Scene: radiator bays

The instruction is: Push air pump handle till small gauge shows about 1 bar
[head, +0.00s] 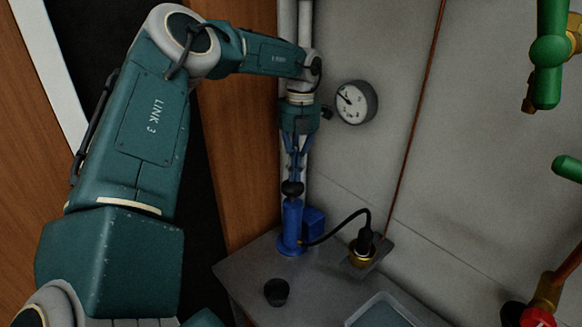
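The air pump (291,226) is a blue upright cylinder standing on a grey bench. Its dark handle (292,188) shows just above the cylinder. My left gripper (293,178) points down directly above the handle, with its fingers at or very near it. I cannot tell whether the fingers are closed or touch it. The small round gauge (356,102) has a white face and dark rim, mounted beside the vertical pipe. Its needle points to the upper left; the figures are too small to read. My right gripper is out of view.
A black hose (340,222) runs from the pump to a brass fitting (363,252). A dark round cap (276,291) and a pale tray (388,312) are on the grey bench (240,277). Green valve parts (549,52) and a red valve (538,318) are at the right.

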